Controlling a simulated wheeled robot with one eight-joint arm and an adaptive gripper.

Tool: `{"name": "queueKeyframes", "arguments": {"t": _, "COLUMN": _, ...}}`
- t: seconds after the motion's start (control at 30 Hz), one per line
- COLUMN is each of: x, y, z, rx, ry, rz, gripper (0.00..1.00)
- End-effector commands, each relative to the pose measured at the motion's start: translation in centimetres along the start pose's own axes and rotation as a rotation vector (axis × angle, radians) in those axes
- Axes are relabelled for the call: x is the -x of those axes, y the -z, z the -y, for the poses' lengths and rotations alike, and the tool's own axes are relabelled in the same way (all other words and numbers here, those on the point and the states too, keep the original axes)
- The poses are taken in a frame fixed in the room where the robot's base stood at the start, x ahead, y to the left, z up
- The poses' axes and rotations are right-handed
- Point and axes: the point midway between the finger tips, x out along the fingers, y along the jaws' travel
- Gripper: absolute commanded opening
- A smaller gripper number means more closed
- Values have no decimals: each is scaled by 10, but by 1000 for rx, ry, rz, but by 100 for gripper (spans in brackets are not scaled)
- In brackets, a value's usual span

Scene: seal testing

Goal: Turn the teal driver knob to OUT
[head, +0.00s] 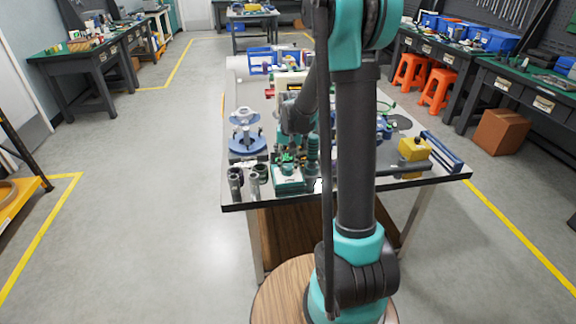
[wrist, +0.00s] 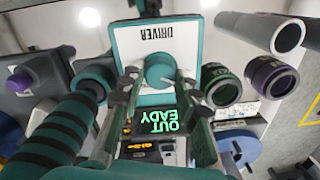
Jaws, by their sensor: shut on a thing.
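The driver unit is a white-faced teal box (head: 288,180) near the front edge of the bench. In the wrist view its face (wrist: 128,42) carries the word DRIVER, upside down. The round teal driver knob (wrist: 160,70) sits in the middle of that face. My gripper (wrist: 159,79) is shut on the knob, one dark fingertip on each side. A small display (wrist: 163,120) below shows green letters, upside down, reading OUT and part of READY. In the head view, my gripper (head: 288,155) is small above the unit and the knob cannot be made out.
A ribbed dark teal handle (wrist: 55,130) stands close beside the gripper. Green-ringed (wrist: 223,90) and purple-ringed (wrist: 270,75) cylinders stand on the other side. A blue round fixture (head: 247,140), a yellow block (head: 413,149) and a blue rail (head: 441,151) are on the bench.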

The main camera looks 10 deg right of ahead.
Motion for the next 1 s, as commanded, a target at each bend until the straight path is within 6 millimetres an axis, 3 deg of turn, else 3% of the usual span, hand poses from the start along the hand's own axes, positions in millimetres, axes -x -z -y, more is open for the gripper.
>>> {"name": "queueKeyframes", "arguments": {"t": 0.43, "x": 0, "y": 1, "z": 1, "rx": 272, "ry": 0, "rz": 11, "gripper": 2}}
{"name": "queueKeyframes", "arguments": {"t": 1.0, "x": 0, "y": 1, "z": 1, "rx": 335, "ry": 0, "rz": 14, "gripper": 2}}
